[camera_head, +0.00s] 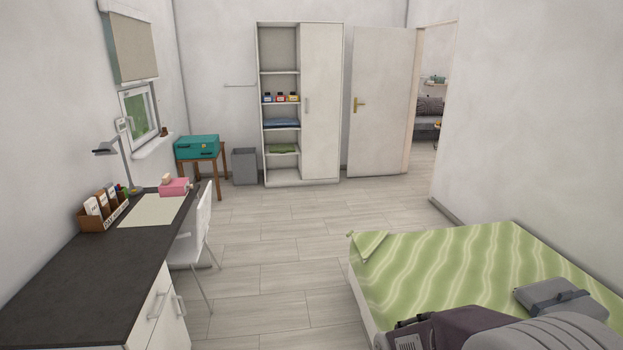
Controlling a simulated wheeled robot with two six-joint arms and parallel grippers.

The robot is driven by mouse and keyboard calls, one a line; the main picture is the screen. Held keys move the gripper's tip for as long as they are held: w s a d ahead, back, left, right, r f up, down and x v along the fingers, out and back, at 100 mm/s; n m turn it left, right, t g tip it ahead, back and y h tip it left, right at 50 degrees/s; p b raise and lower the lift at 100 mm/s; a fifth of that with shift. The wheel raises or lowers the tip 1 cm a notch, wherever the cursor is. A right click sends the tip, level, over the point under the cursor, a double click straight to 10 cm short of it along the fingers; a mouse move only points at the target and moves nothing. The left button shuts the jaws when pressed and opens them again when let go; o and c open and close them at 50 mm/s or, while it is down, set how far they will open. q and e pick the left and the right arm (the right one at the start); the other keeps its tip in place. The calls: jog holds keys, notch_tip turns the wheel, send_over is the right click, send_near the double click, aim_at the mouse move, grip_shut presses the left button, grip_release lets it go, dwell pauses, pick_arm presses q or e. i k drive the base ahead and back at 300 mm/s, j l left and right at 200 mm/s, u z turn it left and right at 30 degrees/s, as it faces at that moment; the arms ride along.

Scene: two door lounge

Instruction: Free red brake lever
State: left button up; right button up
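I see no red brake lever in the head view. Neither of my grippers shows in it.
A desk (68,275) with a lamp (125,165) and a white chair (190,245) runs along the left. A bed with a green cover (450,270) and grey bags (550,295) fills the lower right. Floor (275,245) between is clear toward the wardrobe (320,110) and open door (382,100).

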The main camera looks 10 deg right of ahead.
aim_at(408, 275)
jog(key=i, duration=2.7)
jog(key=i+z, duration=0.4)
jog(key=i+j+z, duration=0.15)
jog(key=i+z, duration=0.25)
jog(key=i+j+z, duration=0.25)
jog(key=z, duration=0.15)
jog(key=i+j+z, duration=0.7)
jog(key=z, duration=0.15)
jog(key=i+j+z, duration=0.25)
jog(key=j+z, duration=0.25)
jog(key=i+j+z, duration=0.2)
jog(key=j+z, duration=0.65)
jog(key=j, duration=1.15)
jog(key=i+j+z, duration=0.3)
jog(key=i+j, duration=0.15)
jog(key=j, duration=0.2)
jog(key=i+j+z, duration=0.1)
jog(key=j, duration=0.25)
jog(key=i+j+z, duration=0.15)
jog(key=i+j, duration=0.15)
jog(key=i+j+z, duration=0.25)
jog(key=i+j, duration=0.25)
jog(key=j, duration=0.1)
